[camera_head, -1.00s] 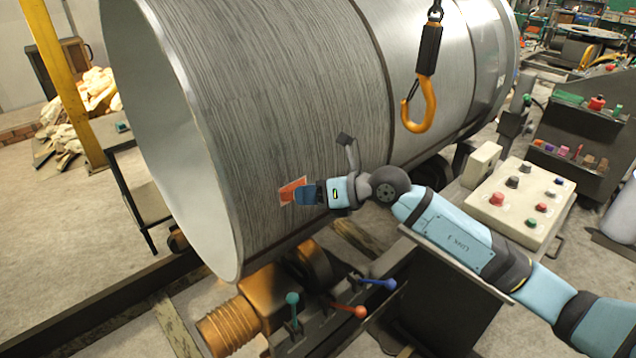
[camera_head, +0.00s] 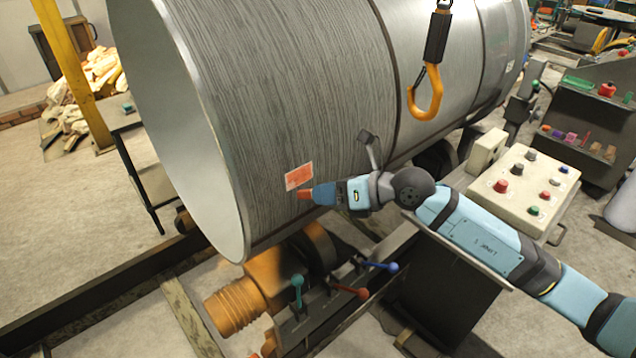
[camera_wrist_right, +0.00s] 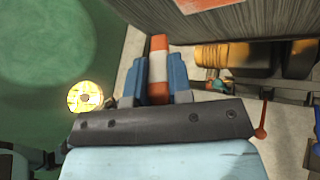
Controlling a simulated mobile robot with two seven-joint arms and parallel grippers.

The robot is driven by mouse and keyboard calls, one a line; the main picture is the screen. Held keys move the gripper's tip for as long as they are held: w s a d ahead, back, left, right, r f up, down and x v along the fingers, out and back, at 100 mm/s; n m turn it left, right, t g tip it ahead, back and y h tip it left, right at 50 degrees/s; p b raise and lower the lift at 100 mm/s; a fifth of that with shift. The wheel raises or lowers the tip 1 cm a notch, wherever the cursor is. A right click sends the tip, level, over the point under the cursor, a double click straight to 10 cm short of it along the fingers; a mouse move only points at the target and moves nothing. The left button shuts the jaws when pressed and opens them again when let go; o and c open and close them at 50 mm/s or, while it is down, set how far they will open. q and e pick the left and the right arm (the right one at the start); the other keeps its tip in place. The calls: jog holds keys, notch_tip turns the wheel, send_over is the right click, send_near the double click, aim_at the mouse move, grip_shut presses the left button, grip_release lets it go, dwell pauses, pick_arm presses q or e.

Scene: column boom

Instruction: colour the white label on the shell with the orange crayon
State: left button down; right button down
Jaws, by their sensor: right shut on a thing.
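The label (camera_head: 299,176) is a small rectangle on the side of the big grey shell (camera_head: 300,90). It is mostly orange-red, with pale edges. My right gripper (camera_head: 318,194) is shut on the orange crayon (camera_head: 304,194), whose tip shows just below the label's lower right. In the right wrist view the crayon (camera_wrist_right: 158,62) is orange with a white band and sits between the blue fingers of my right gripper (camera_wrist_right: 155,80). Part of the label (camera_wrist_right: 205,4) shows at that view's top edge, apart from the crayon in the picture. My left gripper is not in view.
An orange crane hook (camera_head: 428,95) hangs in front of the shell, above my right arm. A control box (camera_head: 522,190) with several buttons stands at the right. Coloured levers (camera_head: 350,292) and an orange roller drive (camera_head: 268,285) lie below the shell.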

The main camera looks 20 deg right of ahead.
jog(key=shift+s+d, duration=0.2)
jog(key=shift+s, duration=0.35)
jog(key=s, duration=0.1)
jog(key=s+d+p, duration=0.1)
jog(key=shift+s+r, duration=0.15)
jog(key=shift+s, duration=0.25)
dwell(0.4)
jog(key=w, duration=0.1)
jog(key=w+a+f, duration=0.1)
jog(key=w, duration=0.1)
jog(key=w+a+b, duration=0.1)
jog(key=w, duration=0.1)
jog(key=shift+w+f, duration=0.15)
jog(key=shift+f, duration=0.2)
jog(key=shift+w+a+f, duration=0.1)
jog(key=shift+w+a, duration=0.05)
jog(key=shift+w, duration=0.25)
jog(key=shift+w+a+f, duration=0.1)
jog(key=shift+w+a, duration=0.05)
jog(key=shift+w, duration=0.25)
